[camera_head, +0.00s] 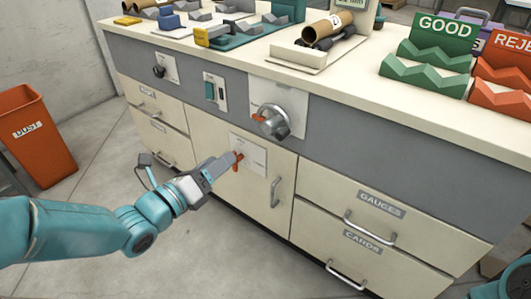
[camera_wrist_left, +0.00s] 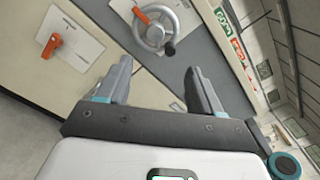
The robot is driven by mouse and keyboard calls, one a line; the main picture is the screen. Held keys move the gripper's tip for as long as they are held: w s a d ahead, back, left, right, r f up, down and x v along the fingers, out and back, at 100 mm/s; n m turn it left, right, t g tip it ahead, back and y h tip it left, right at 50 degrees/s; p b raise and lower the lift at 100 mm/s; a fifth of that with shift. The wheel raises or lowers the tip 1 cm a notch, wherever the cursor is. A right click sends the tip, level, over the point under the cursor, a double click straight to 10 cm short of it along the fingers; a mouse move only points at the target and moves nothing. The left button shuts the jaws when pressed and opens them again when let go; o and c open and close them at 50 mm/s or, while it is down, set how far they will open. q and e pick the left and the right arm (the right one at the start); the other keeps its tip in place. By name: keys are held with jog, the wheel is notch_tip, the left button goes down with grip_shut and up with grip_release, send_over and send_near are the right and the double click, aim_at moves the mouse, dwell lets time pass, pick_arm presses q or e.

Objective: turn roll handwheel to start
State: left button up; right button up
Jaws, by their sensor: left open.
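The silver handwheel (camera_head: 272,122) is mounted on a pale plate on the grey front band of the cabinet. It has an orange mark on its upper left. In the left wrist view the handwheel (camera_wrist_left: 153,29) lies above the fingertips, with its dark knob (camera_wrist_left: 169,48) at lower right. My left gripper (camera_head: 231,163) is open and empty in front of the cabinet door, below and left of the handwheel and apart from it. In the left wrist view nothing is between the fingers (camera_wrist_left: 157,70). My right gripper is not in view.
An orange lever (camera_wrist_left: 52,45) on a door plate is close beside my left gripper. A green switch (camera_head: 210,91) and a dark knob (camera_head: 159,71) are farther left. A door handle (camera_head: 275,191) and drawer handles stick out below. Trays and parts crowd the top.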

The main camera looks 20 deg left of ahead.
pick_arm(q)
jog(key=b, duration=0.1)
send_near(265, 127)
jog(key=x, duration=0.8)
jog(key=shift+w, duration=0.1)
jog(key=c, duration=1.1)
